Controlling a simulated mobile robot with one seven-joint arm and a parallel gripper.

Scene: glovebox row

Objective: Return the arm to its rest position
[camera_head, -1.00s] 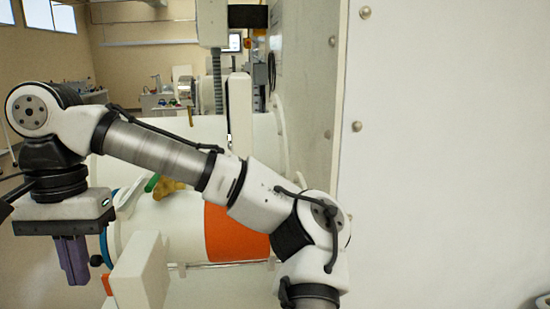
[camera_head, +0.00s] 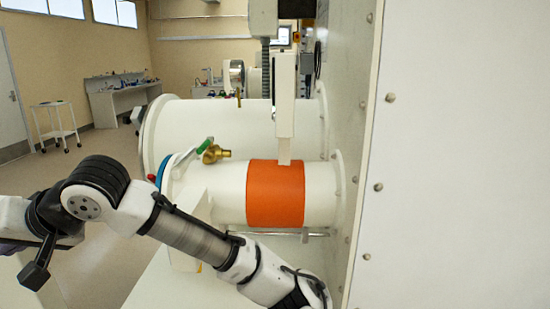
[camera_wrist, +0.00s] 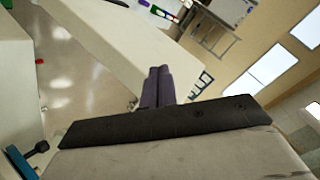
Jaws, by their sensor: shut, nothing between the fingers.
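My arm crosses the lower left of the head view, from the bottom middle up to a bent joint and then down to the left edge. My gripper shows in the wrist view (camera_wrist: 158,86): its two purple fingers are side by side, shut with nothing between them. In the head view the gripper end lies at the left edge and is mostly cut off. The fingers touch nothing that I can make out.
A white cylinder with an orange band (camera_head: 275,194) stands right of my arm, with a brass valve (camera_head: 214,154) and green handle. A larger white cylinder (camera_head: 200,122) is behind it. A riveted white wall (camera_head: 460,150) fills the right. A cart (camera_head: 55,122) stands far left on open floor.

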